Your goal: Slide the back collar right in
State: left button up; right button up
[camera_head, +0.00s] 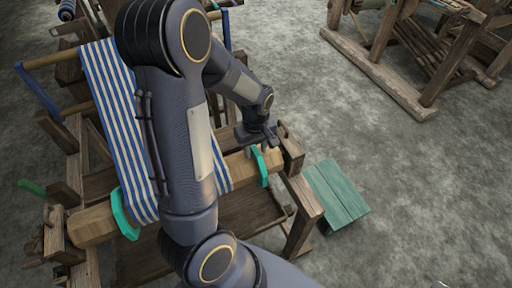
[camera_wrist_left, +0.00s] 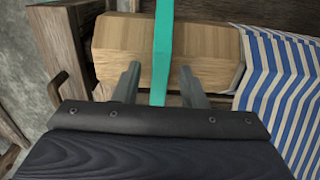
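A teal collar (camera_head: 260,167) sits around the light wooden beam near the beam's right end, outside the blue-and-white striped cloth (camera_head: 112,100). In the left wrist view the collar (camera_wrist_left: 162,50) is an upright teal band across the beam (camera_wrist_left: 120,42). My left gripper (camera_head: 257,149) is over this collar, its two fingers (camera_wrist_left: 160,82) either side of the band, with beam wood showing between finger and band on both sides. A second teal collar (camera_head: 123,214) is on the beam's left end, by the cloth's left edge. My left arm hides the middle of the beam.
A dark wooden post (camera_head: 289,150) of the loom frame stands close beyond the beam's right end. A green board (camera_head: 337,193) lies to the right of the loom. Another wooden frame (camera_head: 385,90) stands at the upper right. The grey floor between is clear.

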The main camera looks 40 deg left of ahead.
aim_at(233, 164)
pick_arm(q)
jog(key=shift+c, duration=0.2)
grip_shut()
jog(key=s+a, duration=0.1)
jog(key=s, duration=0.1)
jog(key=s+a, duration=0.1)
jog(key=s, duration=0.1)
jog(key=s+a, duration=0.1)
jog(key=s, duration=0.1)
jog(key=shift+s+a, duration=0.2)
jog(key=shift+s, duration=0.05)
jog(key=shift+o, duration=0.2)
grip_release()
jog(key=shift+s+a, duration=0.1)
jog(key=shift+s, duration=0.05)
